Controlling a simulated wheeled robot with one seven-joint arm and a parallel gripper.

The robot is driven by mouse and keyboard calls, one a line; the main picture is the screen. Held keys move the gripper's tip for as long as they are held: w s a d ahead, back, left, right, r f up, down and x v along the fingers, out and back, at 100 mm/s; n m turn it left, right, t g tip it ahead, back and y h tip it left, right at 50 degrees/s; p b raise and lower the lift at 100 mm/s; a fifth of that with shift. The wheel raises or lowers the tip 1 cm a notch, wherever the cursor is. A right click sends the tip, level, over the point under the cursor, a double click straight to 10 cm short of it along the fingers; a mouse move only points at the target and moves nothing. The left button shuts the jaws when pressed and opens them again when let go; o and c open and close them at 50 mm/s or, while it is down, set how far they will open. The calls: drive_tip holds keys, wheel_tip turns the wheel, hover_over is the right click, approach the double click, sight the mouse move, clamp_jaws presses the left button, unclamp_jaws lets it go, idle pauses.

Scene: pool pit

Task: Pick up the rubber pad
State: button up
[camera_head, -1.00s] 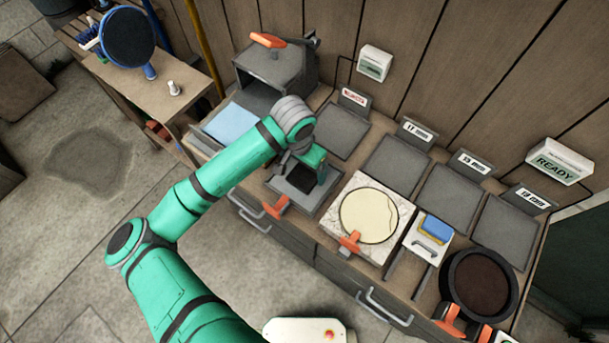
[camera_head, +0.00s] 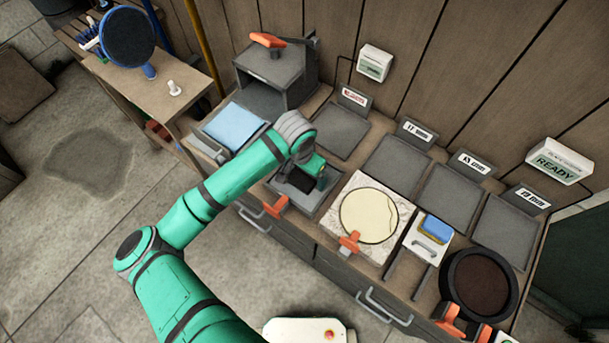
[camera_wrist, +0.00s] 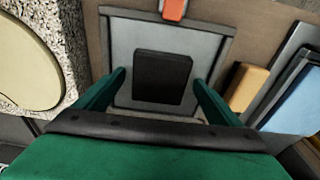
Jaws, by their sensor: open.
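The rubber pad looks like the dark, near-black rectangular block (camera_wrist: 163,77) in the wrist view. It lies on a grey square tray (camera_wrist: 122,38) with an orange handle. My gripper (camera_wrist: 160,85) is open, with one green finger on each side of the block and visible space between each finger and the block. In the head view the block (camera_head: 294,182) is partly hidden by my gripper (camera_head: 312,178), which hangs over the same tray (camera_head: 318,203). I cannot tell how far above the block the fingertips are.
A stone slab with a pale round disc (camera_head: 369,215) stands right of the tray. A grey box (camera_head: 275,72) and a pale blue sheet (camera_head: 234,126) are behind and left. A tan block (camera_wrist: 247,86) is beside the tray. Several grey plates with number signs line the back.

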drive_tip(key=shift+f, duration=0.15)
drive_tip(key=c, duration=1.3)
drive_tip(key=shift+o, duration=0.2)
